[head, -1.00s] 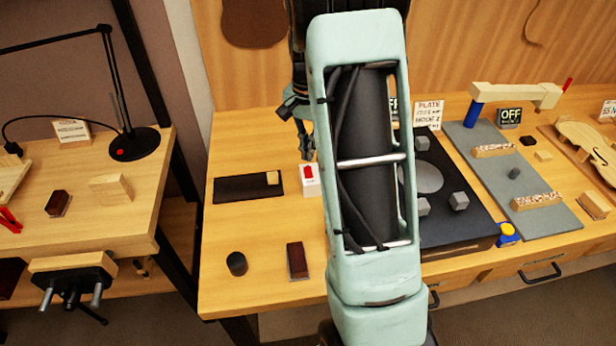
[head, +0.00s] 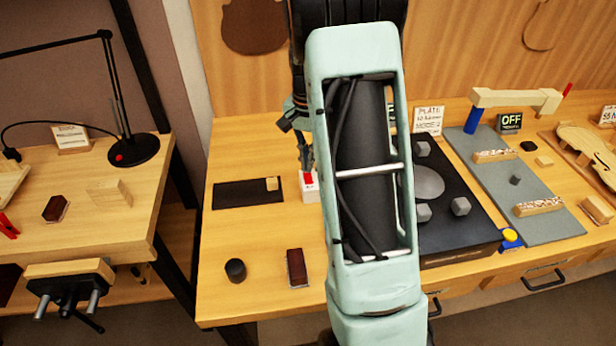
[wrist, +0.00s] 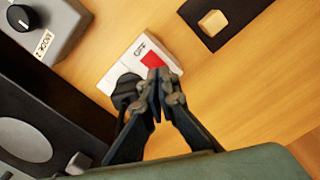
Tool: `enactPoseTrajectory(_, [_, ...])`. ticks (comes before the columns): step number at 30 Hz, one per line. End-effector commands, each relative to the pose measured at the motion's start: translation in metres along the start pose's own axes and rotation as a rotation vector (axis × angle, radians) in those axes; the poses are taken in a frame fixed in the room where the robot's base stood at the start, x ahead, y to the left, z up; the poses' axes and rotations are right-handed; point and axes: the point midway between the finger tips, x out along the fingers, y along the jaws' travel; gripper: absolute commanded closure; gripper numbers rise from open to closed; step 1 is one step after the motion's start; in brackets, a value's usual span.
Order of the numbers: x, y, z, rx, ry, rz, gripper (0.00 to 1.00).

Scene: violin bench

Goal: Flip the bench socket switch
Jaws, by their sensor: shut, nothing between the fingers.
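The bench socket switch is a small white box with a red rocker, standing on the wooden bench; its white body (head: 310,191) shows in the head view, partly behind my gripper. In the wrist view the white box (wrist: 118,65) shows its red rocker (wrist: 151,60) and a dark round part beside it. My gripper (head: 306,170) is shut and empty, pointing down over the box. In the wrist view my fingertips (wrist: 157,78) are together right beside the red rocker; I cannot tell whether they touch it.
A dark mat (head: 235,193) with a small wooden block (head: 272,184) lies left of the box. A black plate unit (head: 455,236) with grey cubes stands to the right. A dark cylinder (head: 235,270) and a brown block (head: 297,268) stand nearer the front edge.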

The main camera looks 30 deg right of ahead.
Motion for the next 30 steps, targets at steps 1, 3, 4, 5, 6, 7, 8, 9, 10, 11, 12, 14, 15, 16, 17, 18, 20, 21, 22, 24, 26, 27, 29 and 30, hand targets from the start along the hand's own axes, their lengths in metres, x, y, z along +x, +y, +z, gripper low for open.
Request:
enactPoseTrajectory(1, [0.0000, 0.0000, 0.0000, 0.000, 0.000, 0.000, 1.00])
enactPoseTrajectory(3, [-0.0001, 0.0000, 0.0000, 0.000, 0.000, 0.000, 1.00])
enactPoseTrajectory(4, [-0.0001, -0.0001, 0.0000, 0.000, 0.000, 0.000, 1.00])
enactPoseTrajectory(5, [-0.0001, 0.0000, 0.0000, 0.000, 0.000, 0.000, 1.00])
enactPoseTrajectory(6, [-0.0001, 0.0000, 0.0000, 0.000, 0.000, 0.000, 1.00])
enactPoseTrajectory(7, [-0.0001, 0.0000, 0.0000, 0.000, 0.000, 0.000, 1.00])
enactPoseTrajectory(8, [-0.0001, 0.0000, 0.0000, 0.000, 0.000, 0.000, 1.00])
enactPoseTrajectory(9, [0.0000, 0.0000, 0.0000, 0.000, 0.000, 0.000, 1.00])
enactPoseTrajectory(10, [0.0000, 0.0000, 0.0000, 0.000, 0.000, 0.000, 1.00])
enactPoseTrajectory(11, [0.0000, 0.0000, 0.0000, 0.000, 0.000, 0.000, 1.00])
enactPoseTrajectory(12, [0.0000, 0.0000, 0.0000, 0.000, 0.000, 0.000, 1.00])
enactPoseTrajectory(14, [0.0000, 0.0000, 0.0000, 0.000, 0.000, 0.000, 1.00])
enactPoseTrajectory(15, [0.0000, 0.0000, 0.0000, 0.000, 0.000, 0.000, 1.00])
enactPoseTrajectory(16, [0.0001, 0.0000, 0.0000, 0.000, 0.000, 0.000, 1.00])
enactPoseTrajectory(17, [0.0002, 0.0000, 0.0000, 0.000, 0.000, 0.000, 1.00])
enactPoseTrajectory(18, [0.0005, 0.0000, 0.0000, 0.000, 0.000, 0.000, 1.00])
enactPoseTrajectory(20, [0.0011, 0.0000, 0.0000, 0.000, 0.000, 0.000, 1.00])
enactPoseTrajectory(21, [0.0017, 0.0000, 0.0000, 0.000, 0.000, 0.000, 1.00])
enactPoseTrajectory(22, [0.0022, 0.0000, 0.0000, 0.000, 0.000, 0.000, 1.00])
enactPoseTrajectory(24, [0.0033, 0.0000, 0.0000, 0.000, 0.000, 0.000, 1.00])
enactPoseTrajectory(26, [0.0043, 0.0000, 0.0000, 0.000, 0.000, 0.000, 1.00])
enactPoseTrajectory(27, [0.0049, 0.0000, 0.0000, 0.000, 0.000, 0.000, 1.00])
enactPoseTrajectory(29, [0.0058, 0.0000, 0.0001, 0.000, 0.000, 0.000, 1.00])
enactPoseTrajectory(30, [0.0064, 0.0000, 0.0001, 0.000, 0.000, 0.000, 1.00])
